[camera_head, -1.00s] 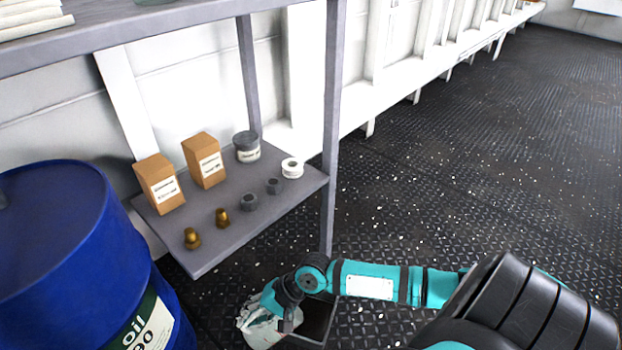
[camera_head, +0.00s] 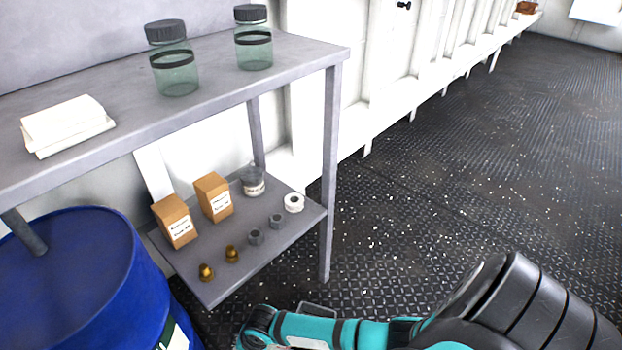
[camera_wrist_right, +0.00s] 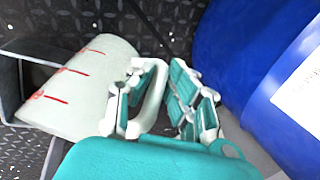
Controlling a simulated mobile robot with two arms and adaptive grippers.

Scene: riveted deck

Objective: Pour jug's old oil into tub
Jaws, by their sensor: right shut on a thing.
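The jug (camera_wrist_right: 88,82) is off-white with red marks and shows in the right wrist view. My right gripper (camera_wrist_right: 158,88) is shut on its handle. The jug looks tilted in this view and overlaps the tub. The tub (camera_wrist_right: 12,82) is a dark, square-sided container at the left edge, partly hidden behind the jug. I cannot see any oil or whether any flows. In the head view, my right arm reaches to the bottom edge, where the jug is out of frame and a piece of the tub's rim (camera_head: 318,307) shows. My left gripper is not in view.
A blue oil drum (camera_head: 75,275) stands at the left, close beside the gripper in the right wrist view (camera_wrist_right: 235,60). A grey shelf (camera_head: 215,285) holds boxes and fittings; jars and cloths stand on its upper board. The floor to the right is open.

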